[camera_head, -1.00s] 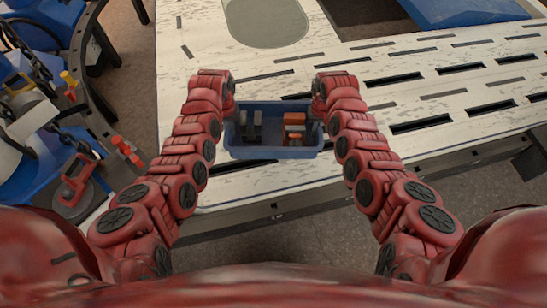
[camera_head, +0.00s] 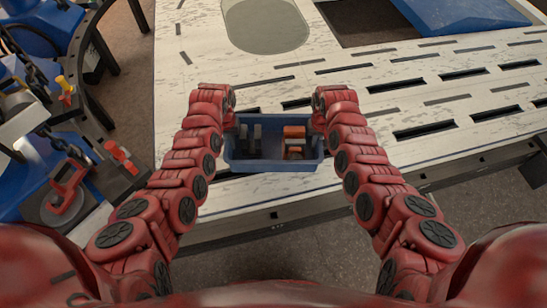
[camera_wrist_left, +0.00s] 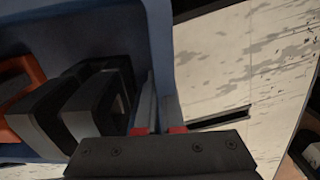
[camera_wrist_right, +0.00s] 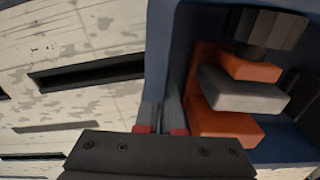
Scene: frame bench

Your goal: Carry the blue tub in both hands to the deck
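The blue tub (camera_head: 270,165) is between my two arms in the head view, roughly level, over the near part of the pale slotted deck (camera_head: 350,90). Grey-black pieces and orange pieces (camera_head: 294,132) lie inside it. My left gripper (camera_wrist_left: 156,105) is shut on the tub's left side wall, one finger either side. My right gripper (camera_wrist_right: 161,110) is shut on the right side wall in the same way. In the head view the fingertips are hidden by the wrists. I cannot tell whether the tub's base touches the deck.
A grey oval (camera_head: 265,25) and dark slots mark the deck. A blue sloped object (camera_head: 465,14) is at the back right. At the left stand blue equipment and a red clamp-like thing (camera_head: 65,190). The deck around the tub is clear.

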